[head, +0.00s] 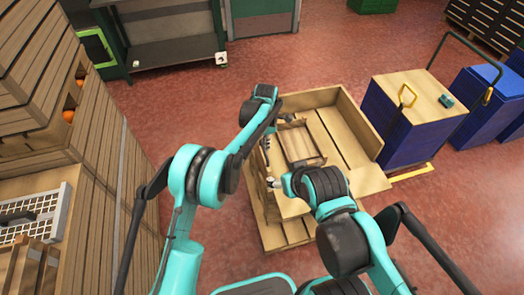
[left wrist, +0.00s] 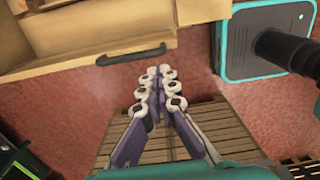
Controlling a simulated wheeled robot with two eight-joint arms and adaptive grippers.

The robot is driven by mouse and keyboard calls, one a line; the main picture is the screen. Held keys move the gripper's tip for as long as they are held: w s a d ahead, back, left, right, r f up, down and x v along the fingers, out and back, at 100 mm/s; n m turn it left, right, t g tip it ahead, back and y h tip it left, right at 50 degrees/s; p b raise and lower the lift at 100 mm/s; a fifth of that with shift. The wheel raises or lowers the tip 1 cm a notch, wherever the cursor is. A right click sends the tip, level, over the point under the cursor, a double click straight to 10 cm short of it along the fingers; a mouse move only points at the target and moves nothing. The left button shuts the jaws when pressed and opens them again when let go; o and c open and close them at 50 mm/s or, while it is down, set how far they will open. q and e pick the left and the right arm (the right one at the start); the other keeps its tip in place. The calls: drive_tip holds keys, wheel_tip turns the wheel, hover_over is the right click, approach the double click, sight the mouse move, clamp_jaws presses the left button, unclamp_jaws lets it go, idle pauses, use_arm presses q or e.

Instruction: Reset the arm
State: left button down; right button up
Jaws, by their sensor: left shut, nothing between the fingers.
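My left arm reaches out over the wooden pallet box in the head view, and its gripper (head: 267,144) is small and partly hidden by the arm. In the left wrist view the left gripper (left wrist: 160,74) points away from the camera. Its two fingers meet at the tips, with nothing between them. It is above wooden slats and red floor. My right arm is bent over the near side of the pallet box in the head view. Its gripper (head: 271,184) shows only as a small pale end, too small to read.
The wooden pallet box (head: 362,135) holds a small wooden crate (head: 300,143). Slatted wooden bins with oranges (head: 68,116) stand at left, beside a white grid tray (head: 55,200). A blue box (head: 400,135) stands at right.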

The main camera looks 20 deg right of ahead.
use_arm(q)
drive_tip(key=shift+d+r, duration=0.45)
drive_tip(key=shift+r, duration=0.3)
drive_tip(key=shift+r, duration=0.1)
drive_tip(key=s+a+r+m+t, duration=0.2)
drive_tip(key=s+a+r+m, duration=0.15)
drive_tip(key=a+r, duration=0.65)
drive_tip(key=s+a+r+m+t, duration=0.1)
drive_tip(key=s+a+r+m, duration=0.3)
drive_tip(key=a+r, duration=0.6)
drive_tip(key=s+a+f+m+t, duration=0.2)
drive_tip(key=s+a+m, duration=0.3)
drive_tip(key=s+a, duration=0.4)
drive_tip(key=s+a+f+m+t, duration=0.2)
drive_tip(key=s+a+m, duration=0.4)
drive_tip(key=s+a, duration=0.3)
drive_tip(key=shift+s+a+f+b, duration=0.25)
drive_tip(key=shift+s+a+b, duration=0.1)
drive_tip(key=shift+b, duration=0.1)
